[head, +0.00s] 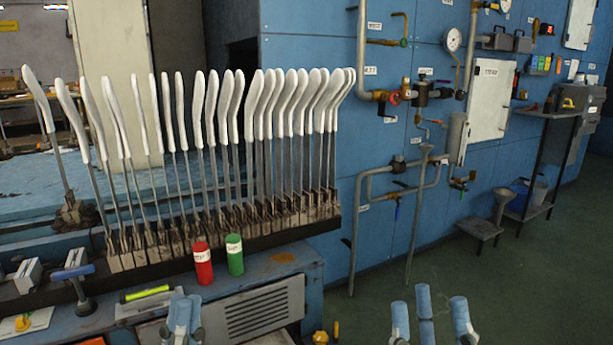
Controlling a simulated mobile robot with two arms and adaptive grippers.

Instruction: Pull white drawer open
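I cannot make out a white drawer for certain in the head view. A white cabinet front (491,99) with a small label is on the blue wall at the right, and it looks shut. My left gripper (182,312) is at the bottom edge, in front of the bench near a grey vented panel (262,314). Its light blue fingers are close together and partly cut off, and nothing shows between them. My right gripper (431,308) is at the bottom right over the floor, with its fingers spread and empty, well apart from the cabinet.
A row of white sock forms (255,100) on metal stems stands along the bench. A red can (203,263) and a green can (235,255) stand at its front edge. Pipes and valves (395,97) cover the wall. A small table (480,228) stands right; the green floor (500,290) is clear.

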